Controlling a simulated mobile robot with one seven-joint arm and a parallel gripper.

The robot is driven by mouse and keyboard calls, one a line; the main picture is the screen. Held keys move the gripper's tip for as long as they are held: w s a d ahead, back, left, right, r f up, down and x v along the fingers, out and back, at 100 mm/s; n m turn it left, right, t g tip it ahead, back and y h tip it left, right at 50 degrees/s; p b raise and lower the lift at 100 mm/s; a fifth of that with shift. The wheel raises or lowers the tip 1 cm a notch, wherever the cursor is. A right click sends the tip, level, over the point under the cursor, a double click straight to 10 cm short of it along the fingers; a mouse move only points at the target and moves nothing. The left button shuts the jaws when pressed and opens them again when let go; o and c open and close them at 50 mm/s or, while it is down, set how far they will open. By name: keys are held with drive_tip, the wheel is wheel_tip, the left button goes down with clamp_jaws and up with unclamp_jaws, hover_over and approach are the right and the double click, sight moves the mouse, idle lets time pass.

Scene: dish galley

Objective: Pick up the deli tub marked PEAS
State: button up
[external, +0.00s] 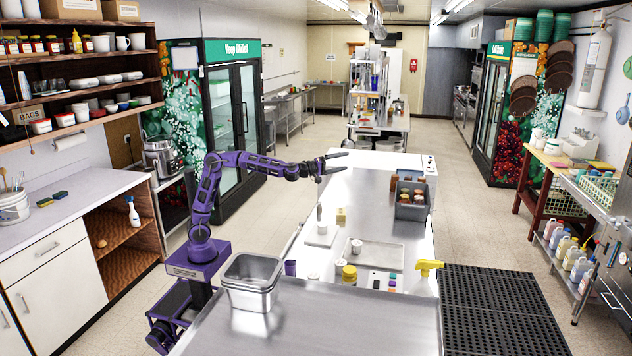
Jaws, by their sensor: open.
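My gripper (346,162) is open and empty, held in the air above the far part of the steel counter (372,205). Its jaws point to the right, left of and above a grey bin. No lettering reading PEAS is legible, so I cannot tell which container is the PEAS tub. A small white tub-like container (356,246) stands on the counter by a pale tray (381,256), and another white one (340,266) stands nearer. Both are well below my gripper and apart from it. The grey bin (411,212) holds several brown-and-white containers, too small to read.
A steel pan (251,284) sits at the counter's near left. A yellow-lidded jar (349,276), a purple cup (290,268), a yellow spray head (428,267) and a yellow block (340,216) stand around. The counter between the block and bin looks clear.

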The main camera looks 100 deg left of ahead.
drive_tip(key=w+d+f+m+g+h, duration=0.1)
drive_tip(key=w+d+f+m, duration=0.15)
drive_tip(key=f, duration=0.75)
drive_tip(key=w+d+f+m+g+h, duration=0.1)
drive_tip(key=d+f+m+h, duration=0.2)
drive_tip(key=f, duration=0.8)
drive_tip(key=m+g+p, duration=0.1)
drive_tip(key=m+g, duration=0.1)
drive_tip(key=m, duration=0.6)
hover_over(341, 262)
drive_tip(key=s, duration=0.2)
drive_tip(key=f, duration=1.1)
drive_tip(key=d+f, duration=0.1)
drive_tip(key=f, duration=0.4)
drive_tip(key=shift+f, duration=0.35)
drive_tip(key=f, duration=0.4)
drive_tip(key=shift+s, duration=0.2)
wheel_tip(341, 262, down, 3)
drive_tip(key=shift+f+b, duration=0.1)
drive_tip(key=shift+b, duration=0.2)
drive_tip(key=shift+f+x, duration=0.2)
drive_tip(key=shift+x, duration=0.85)
drive_tip(key=shift+w+a+f, duration=0.15)
drive_tip(key=shift+w+a, duration=0.1)
drive_tip(key=shift+w, duration=0.15)
drive_tip(key=c, duration=1.4)
